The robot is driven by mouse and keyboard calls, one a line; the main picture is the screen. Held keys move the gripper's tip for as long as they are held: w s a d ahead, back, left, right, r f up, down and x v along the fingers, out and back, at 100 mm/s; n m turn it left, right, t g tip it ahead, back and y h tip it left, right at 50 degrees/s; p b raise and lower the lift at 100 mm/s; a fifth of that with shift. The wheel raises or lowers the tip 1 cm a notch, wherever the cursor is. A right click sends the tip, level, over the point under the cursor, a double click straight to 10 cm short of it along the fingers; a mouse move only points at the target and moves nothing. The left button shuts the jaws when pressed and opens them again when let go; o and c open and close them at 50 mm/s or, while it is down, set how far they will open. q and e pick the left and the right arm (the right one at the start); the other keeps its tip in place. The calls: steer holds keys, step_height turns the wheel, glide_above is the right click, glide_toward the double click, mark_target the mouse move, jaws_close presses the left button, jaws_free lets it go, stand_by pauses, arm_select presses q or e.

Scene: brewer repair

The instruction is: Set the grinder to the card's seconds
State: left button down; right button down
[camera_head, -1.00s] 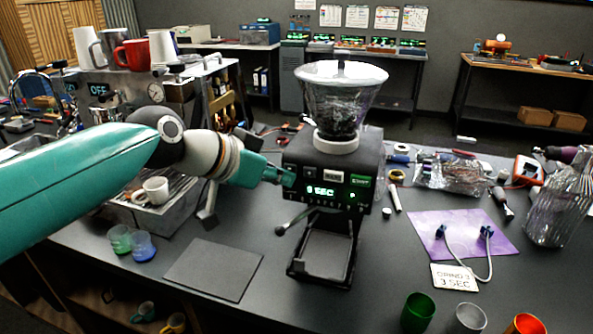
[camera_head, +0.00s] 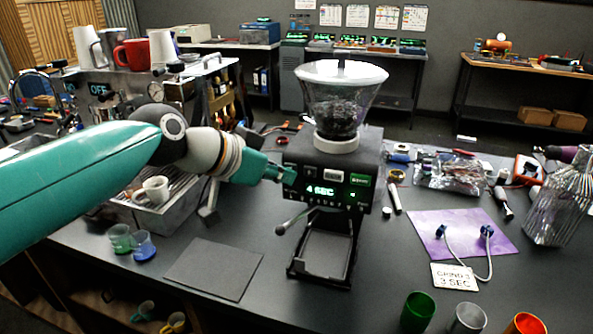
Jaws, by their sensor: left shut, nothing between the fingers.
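The black grinder (camera_head: 333,160) stands mid-bench with a clear hopper of dark beans (camera_head: 338,105) under a white lid. Its green display (camera_head: 322,190) reads "4 SEC". A row of small buttons lies above and below the display. The white card (camera_head: 455,276) lies at the right, partly on the purple mat, and reads "3 SEC" on its lower line. My left gripper (camera_head: 287,174) is shut and empty at the left of the grinder's front panel, by the buttons. I cannot tell whether its tips touch the panel. My right gripper is not in view.
An espresso machine (camera_head: 165,215) with cups on top stands at the left behind my arm. A dark mat (camera_head: 213,269) lies in front. A purple mat (camera_head: 480,234) with a white cable lies at the right. Coloured cups stand at the front right.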

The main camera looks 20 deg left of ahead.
arm_select(q)
steer(key=shift+s, duration=0.65)
steer(key=shift+s+b, duration=0.1)
steer(key=shift+b, duration=0.2)
steer(key=s+b, duration=0.1)
steer(key=s, duration=0.3)
steer(key=shift+s+a, duration=0.1)
steer(key=shift+s, duration=0.3)
stand_by(1.3)
steer(key=s+n+h+p, duration=0.1)
steer(key=s+n+t+h+p, duration=0.1)
steer(key=h, duration=0.1)
steer(key=s+d+n+h+p, duration=0.1)
steer(key=shift+s+f+h, duration=0.25)
steer(key=shift+s+h, duration=0.05)
steer(key=shift+s, duration=0.1)
